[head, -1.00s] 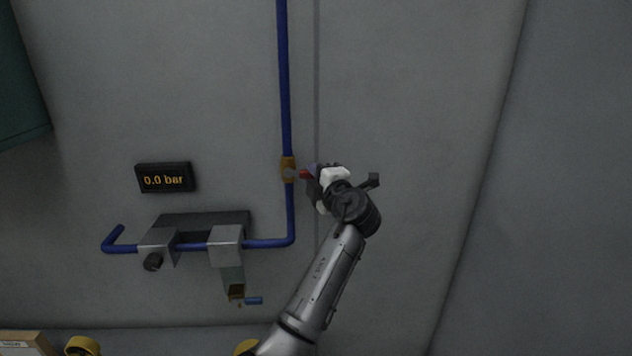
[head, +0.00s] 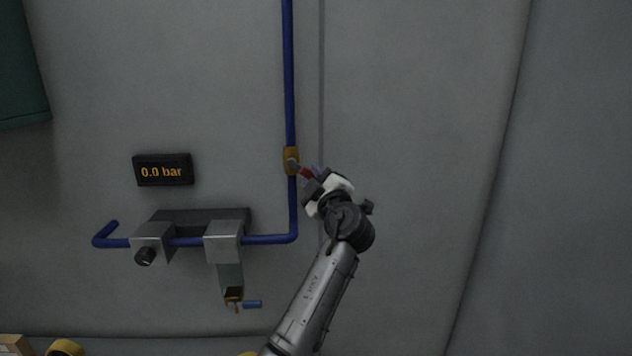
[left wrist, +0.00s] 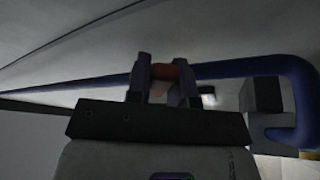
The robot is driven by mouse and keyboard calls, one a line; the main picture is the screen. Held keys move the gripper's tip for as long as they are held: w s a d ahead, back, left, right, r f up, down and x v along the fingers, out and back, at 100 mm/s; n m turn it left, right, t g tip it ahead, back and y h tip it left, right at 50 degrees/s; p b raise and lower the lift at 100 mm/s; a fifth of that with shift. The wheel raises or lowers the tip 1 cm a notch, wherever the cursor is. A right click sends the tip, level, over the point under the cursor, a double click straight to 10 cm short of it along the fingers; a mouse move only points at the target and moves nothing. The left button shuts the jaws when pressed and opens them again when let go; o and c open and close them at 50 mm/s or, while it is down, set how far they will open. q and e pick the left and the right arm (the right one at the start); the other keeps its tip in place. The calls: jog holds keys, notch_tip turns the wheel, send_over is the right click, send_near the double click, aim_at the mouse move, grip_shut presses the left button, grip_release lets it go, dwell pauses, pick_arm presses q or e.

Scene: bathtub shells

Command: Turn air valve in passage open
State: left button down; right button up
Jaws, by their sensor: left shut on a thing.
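The air valve is a brass body (head: 291,160) on the vertical blue pipe (head: 289,80). Its red handle (head: 305,171) slants down to the right from the body. My left gripper (head: 312,178) is shut on the red handle. In the left wrist view the red handle (left wrist: 165,72) lies between the two fingers of the left gripper (left wrist: 163,80), with the blue pipe (left wrist: 225,69) behind it. The fingers hide part of the handle. My right gripper is not in view.
A display (head: 163,170) on the wall reads 0.0 bar. Below it, a grey metal unit (head: 224,241) is mounted on the horizontal blue pipe, with a dark knob (head: 145,257). A small blue lever (head: 253,304) sticks out lower down. The wall right of my arm is clear.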

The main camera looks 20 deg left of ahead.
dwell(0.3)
pick_arm(q)
jog(key=c, duration=1)
grip_release()
jog(key=b+v, duration=0.1)
jog(key=v, duration=1.3)
jog(key=shift+c, duration=0.4)
